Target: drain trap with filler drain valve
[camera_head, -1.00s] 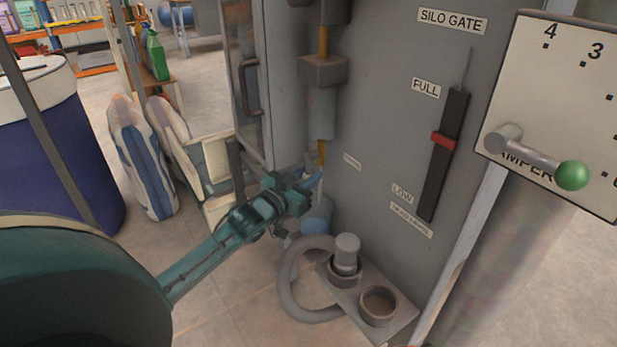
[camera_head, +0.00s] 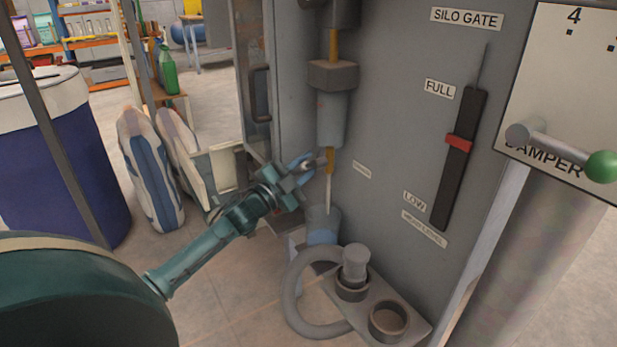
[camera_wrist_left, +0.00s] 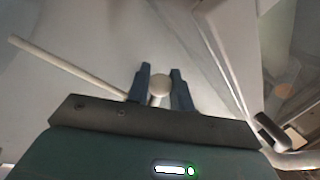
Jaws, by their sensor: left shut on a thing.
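The trap, a grey cylinder (camera_head: 332,118), hangs under a grey block on the cabinet front. A short yellow pipe (camera_head: 330,158) comes out of its bottom. The drain valve handle (camera_head: 322,162) is at this pipe, mostly covered by my left gripper (camera_head: 308,166). In the left wrist view, the gripper (camera_wrist_left: 160,86) is shut on the handle's pale round end (camera_wrist_left: 160,84). A thin pale stream (camera_head: 328,192) runs from the pipe down to a grey-blue container (camera_head: 323,226) below. My right gripper is out of view.
A hose (camera_head: 292,290) and a plate with round sockets (camera_head: 410,327) lie low in front of the cabinet. The silo gate slider (camera_head: 459,143) and damper lever (camera_head: 560,153) are to the right. Filled sacks (camera_head: 152,175) and a blue drum (camera_head: 60,160) stand left.

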